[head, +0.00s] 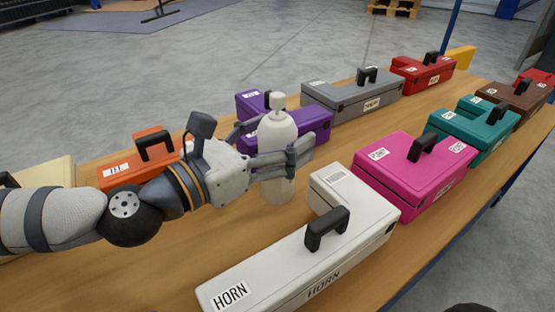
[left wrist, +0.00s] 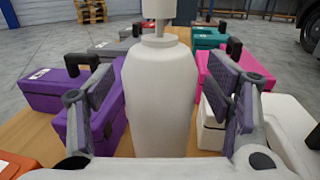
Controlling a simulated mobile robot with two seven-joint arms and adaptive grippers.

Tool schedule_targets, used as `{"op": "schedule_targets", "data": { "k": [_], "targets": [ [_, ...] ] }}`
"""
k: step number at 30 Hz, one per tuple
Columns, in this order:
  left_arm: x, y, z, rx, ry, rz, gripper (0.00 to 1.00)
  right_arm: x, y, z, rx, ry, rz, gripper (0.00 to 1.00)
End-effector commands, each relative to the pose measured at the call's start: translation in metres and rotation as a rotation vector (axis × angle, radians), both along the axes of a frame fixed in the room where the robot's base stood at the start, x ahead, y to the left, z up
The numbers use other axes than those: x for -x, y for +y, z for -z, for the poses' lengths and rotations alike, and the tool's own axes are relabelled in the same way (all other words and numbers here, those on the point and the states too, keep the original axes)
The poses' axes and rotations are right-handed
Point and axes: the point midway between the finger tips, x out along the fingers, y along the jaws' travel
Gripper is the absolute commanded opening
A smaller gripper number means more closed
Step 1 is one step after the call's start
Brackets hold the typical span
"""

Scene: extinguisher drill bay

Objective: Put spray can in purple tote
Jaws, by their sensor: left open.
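The white spray can (head: 279,132) stands upright on the wooden table, in the middle of the head view. It also fills the centre of the left wrist view (left wrist: 159,95). My left gripper (head: 292,158) is open, with one finger on either side of the can; gaps show between the fingers and the can in the left wrist view. The purple tote (head: 300,122) is a closed-looking case with a black handle, just behind the can and partly hidden by it and the gripper. My right gripper is not in view.
A white HORN case (head: 270,270) lies in front of the can, with a pink case (head: 415,180) to its right. An orange case (head: 125,170) stands left, a grey one (head: 350,98) behind right. Teal, red and brown cases line the table's far end.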

Motion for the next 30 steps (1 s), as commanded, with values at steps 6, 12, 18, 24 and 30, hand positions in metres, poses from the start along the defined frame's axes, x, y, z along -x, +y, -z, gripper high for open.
{"op": "schedule_targets", "data": {
  "k": [6, 12, 18, 24, 30],
  "targets": [
    [0.000, 0.000, 0.000, 0.000, 0.000, -0.001, 0.66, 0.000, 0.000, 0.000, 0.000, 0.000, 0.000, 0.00],
    [0.000, 0.000, 0.000, 0.000, 0.000, -0.001, 0.21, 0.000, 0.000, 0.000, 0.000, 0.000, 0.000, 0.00],
    [0.000, 0.000, -0.001, 0.001, -0.002, -0.001, 0.02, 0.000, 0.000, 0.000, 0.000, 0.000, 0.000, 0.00],
    [0.000, 0.000, -0.027, 0.001, -0.008, -0.001, 0.02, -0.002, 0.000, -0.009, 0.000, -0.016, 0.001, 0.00],
    [0.001, 0.000, -0.081, 0.001, -0.009, -0.001, 0.02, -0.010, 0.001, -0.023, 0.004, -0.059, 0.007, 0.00]
  ]
}}
